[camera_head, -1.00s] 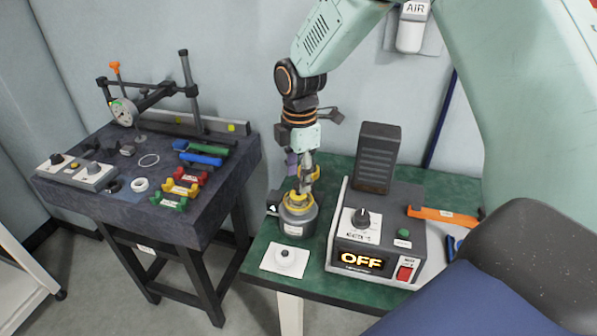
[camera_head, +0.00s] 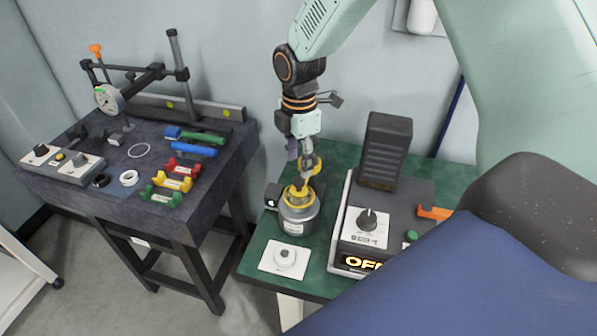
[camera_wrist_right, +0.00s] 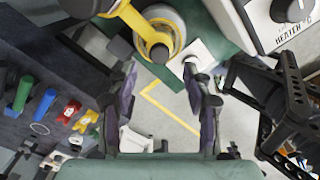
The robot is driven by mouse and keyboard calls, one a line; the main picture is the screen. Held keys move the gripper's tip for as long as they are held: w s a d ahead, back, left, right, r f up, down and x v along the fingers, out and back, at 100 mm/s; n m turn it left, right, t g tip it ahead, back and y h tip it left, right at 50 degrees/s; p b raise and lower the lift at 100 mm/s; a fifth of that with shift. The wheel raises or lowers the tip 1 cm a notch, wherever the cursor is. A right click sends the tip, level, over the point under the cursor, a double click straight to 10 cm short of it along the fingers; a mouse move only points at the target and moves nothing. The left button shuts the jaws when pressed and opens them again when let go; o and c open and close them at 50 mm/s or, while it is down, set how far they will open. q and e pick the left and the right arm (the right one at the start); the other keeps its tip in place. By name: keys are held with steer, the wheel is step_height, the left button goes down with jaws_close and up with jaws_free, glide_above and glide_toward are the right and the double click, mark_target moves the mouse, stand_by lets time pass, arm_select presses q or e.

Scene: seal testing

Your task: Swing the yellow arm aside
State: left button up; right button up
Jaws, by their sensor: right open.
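The yellow arm (camera_head: 298,193) sits on top of a grey cylindrical pot (camera_head: 297,217) on the green bench. In the right wrist view the yellow arm (camera_wrist_right: 130,17) reaches across the round pot top and ends in a rounded tip with a dark knob. My right gripper (camera_head: 306,166) points down just above the pot; its fingers partly overlap the yellow parts in the head view. In the wrist view its two fingers (camera_wrist_right: 160,80) are spread, with the yellow tip just beyond and between them. I cannot tell whether they touch it. My left gripper is not in view.
A heater control box (camera_head: 380,228) with a dial and display stands right of the pot, close to it. A white plate with a round knob (camera_head: 284,257) lies in front.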

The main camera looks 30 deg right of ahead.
mark_target(299, 179)
step_height(299, 179, down, 4)
steer(key=shift+s+f, duration=0.1)
steer(key=shift+w+a+f, duration=0.1)
steer(key=shift+w+f, duration=0.1)
steer(key=shift+f, duration=0.4)
steer(key=shift+s+r, duration=0.1)
steer(key=shift+s, duration=0.1)
steer(key=shift+c, duration=0.4)
steer(key=shift+w, duration=0.2)
steer(key=c, duration=0.6)
jaws_close()
